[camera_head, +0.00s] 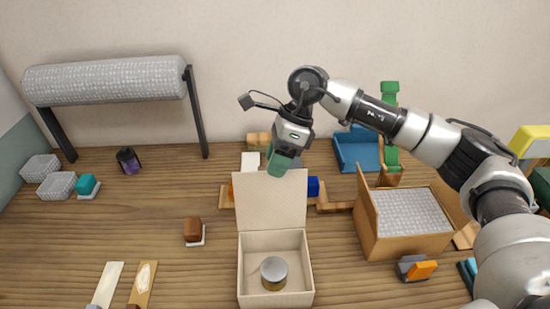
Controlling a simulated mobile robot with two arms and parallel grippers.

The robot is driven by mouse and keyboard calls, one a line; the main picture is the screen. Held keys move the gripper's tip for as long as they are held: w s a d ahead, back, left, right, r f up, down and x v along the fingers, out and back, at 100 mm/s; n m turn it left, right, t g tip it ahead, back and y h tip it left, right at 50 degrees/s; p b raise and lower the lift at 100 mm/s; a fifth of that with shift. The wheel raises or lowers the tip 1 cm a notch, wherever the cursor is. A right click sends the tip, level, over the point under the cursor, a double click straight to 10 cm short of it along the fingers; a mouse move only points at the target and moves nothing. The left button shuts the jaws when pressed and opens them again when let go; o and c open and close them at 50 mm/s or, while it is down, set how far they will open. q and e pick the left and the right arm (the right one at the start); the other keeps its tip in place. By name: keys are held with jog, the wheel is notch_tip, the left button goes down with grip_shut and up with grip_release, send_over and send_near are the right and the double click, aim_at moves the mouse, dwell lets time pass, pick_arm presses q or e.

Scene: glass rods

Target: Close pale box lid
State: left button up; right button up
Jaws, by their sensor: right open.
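The pale box (243,262) stands at the front middle of the table. Its lid (272,200) is raised upright at the back edge. My right gripper (279,165) points down just at the lid's top edge, with green fingertips. It looks to be at or behind the edge; I cannot tell whether it touches. Its jaws are open, though the gap hardly shows. My left gripper is not in view.
A wooden box with wrapped padding (365,230) stands to the right. A roll of bubble wrap (105,80) hangs on a stand at the back left. A brown block (193,230) lies left of the pale box. Blue and wooden items crowd behind the lid. Table space at left is fairly clear.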

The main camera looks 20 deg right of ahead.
jog(key=shift+a+f, duration=0.2)
jog(key=shift+f, duration=0.25)
jog(key=shift+c, duration=0.2)
grip_shut()
jog(key=shift+s, duration=0.15)
dwell(0.3)
